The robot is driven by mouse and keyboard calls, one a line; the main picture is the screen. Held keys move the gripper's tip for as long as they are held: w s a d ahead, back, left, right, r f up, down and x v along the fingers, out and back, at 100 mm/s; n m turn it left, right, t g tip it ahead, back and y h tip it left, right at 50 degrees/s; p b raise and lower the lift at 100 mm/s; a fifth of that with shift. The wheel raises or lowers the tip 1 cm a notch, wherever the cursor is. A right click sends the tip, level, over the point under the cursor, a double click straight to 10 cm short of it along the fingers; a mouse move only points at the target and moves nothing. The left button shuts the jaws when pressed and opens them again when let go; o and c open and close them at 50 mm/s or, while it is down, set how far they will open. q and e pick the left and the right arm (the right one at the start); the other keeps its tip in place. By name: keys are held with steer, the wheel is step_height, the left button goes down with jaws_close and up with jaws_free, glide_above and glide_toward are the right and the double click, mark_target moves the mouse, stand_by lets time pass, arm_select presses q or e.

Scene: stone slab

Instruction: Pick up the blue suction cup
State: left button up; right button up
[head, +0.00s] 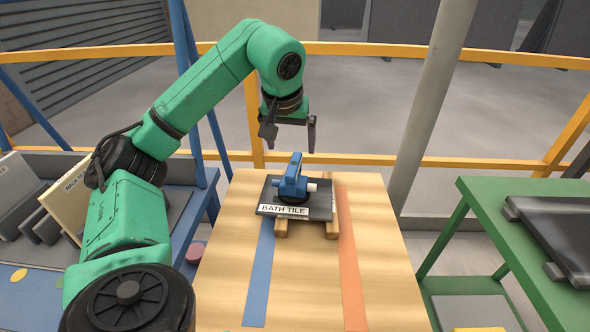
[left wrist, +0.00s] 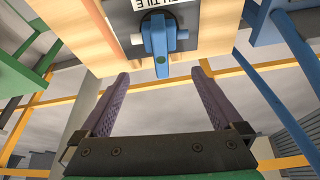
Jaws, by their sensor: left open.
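The blue suction cup (head: 292,180) stands on a dark tile labelled BATH TILE (head: 320,207), which lies on wooden strips on the table. It has a blue handle and a pale knob at its side. In the left wrist view the suction cup (left wrist: 159,40) is just beyond the fingertips, centred between them. My left gripper (head: 290,145) is open and empty, pointing down above and slightly behind the cup; its two dark fingers also show in the left wrist view (left wrist: 160,78). My right gripper is not in view.
The wooden table (head: 390,280) carries a blue strip (head: 258,275) and an orange strip (head: 350,270). A green table (head: 510,230) with a dark slab (head: 560,235) stands at right. Upright slabs (head: 70,195) stand in a rack at left. A yellow rail (head: 370,160) runs behind.

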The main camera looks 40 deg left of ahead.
mark_target(295, 172)
arm_select(q)
steer(key=shift+w+a+f, duration=0.2)
steer(key=shift+w, duration=0.05)
steer(key=x, duration=1.3)
steer(key=shift+f+b, duration=0.4)
steer(key=shift+f, duration=0.05)
steer(key=shift+r, duration=0.1)
jaws_close()
steer(key=shift+r, duration=0.1)
